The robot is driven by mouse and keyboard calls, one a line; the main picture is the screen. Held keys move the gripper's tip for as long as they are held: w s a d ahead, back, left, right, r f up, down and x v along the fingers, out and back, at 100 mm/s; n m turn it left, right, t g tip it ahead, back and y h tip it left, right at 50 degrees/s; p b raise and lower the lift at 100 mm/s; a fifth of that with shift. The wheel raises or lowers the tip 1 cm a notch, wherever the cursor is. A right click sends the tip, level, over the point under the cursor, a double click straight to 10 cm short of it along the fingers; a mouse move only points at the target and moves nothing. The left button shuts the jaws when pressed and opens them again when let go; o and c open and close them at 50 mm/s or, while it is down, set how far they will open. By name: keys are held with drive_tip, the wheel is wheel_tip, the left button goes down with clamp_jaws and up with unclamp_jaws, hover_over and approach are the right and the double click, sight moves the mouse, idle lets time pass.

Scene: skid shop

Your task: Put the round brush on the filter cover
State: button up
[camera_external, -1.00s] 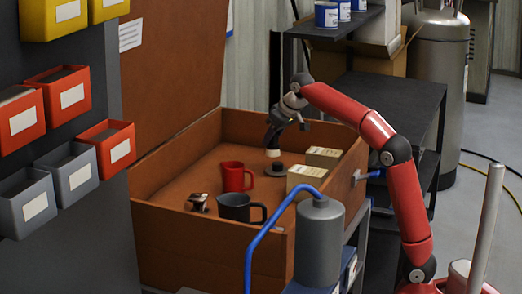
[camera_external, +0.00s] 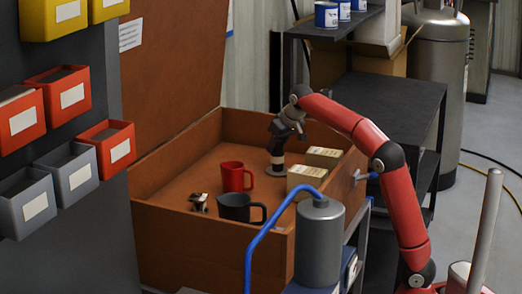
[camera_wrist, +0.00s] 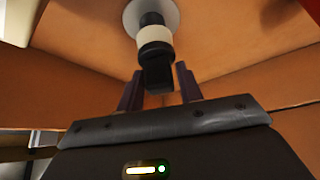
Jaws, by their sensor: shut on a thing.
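The round brush (camera_wrist: 155,38), black with a cream band, is upright in my gripper (camera_wrist: 158,88). The brush also shows in the external view (camera_external: 277,159). My gripper (camera_external: 277,140) is shut on its black upper part. The filter cover, a pale grey disc with a dark raised middle, lies on the floor of the brown box (camera_external: 287,175) and shows in the wrist view (camera_wrist: 175,14). The brush is directly over the cover's middle and appears to meet it. I cannot tell whether it rests there.
A red mug (camera_external: 232,177), a dark grey mug (camera_external: 234,207) and a small dark metallic piece (camera_external: 198,202) stand left and in front. Two pale boxes (camera_external: 324,157) (camera_external: 306,176) stand close on the right. Box walls surround them. The box floor's left part is clear.

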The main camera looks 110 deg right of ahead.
drive_tip(key=shift+f, duration=0.25)
drive_tip(key=o, duration=0.5)
drive_tip(key=shift+f, duration=0.1)
drive_tip(key=o, duration=0.5)
drive_tip(key=shift+r, duration=0.3)
drive_tip(key=p+v, duration=0.2)
drive_tip(key=v, duration=0.9)
drive_tip(key=shift+a+r, duration=0.25)
drive_tip(key=shift+r, duration=0.1)
drive_tip(key=shift+s, duration=0.1)
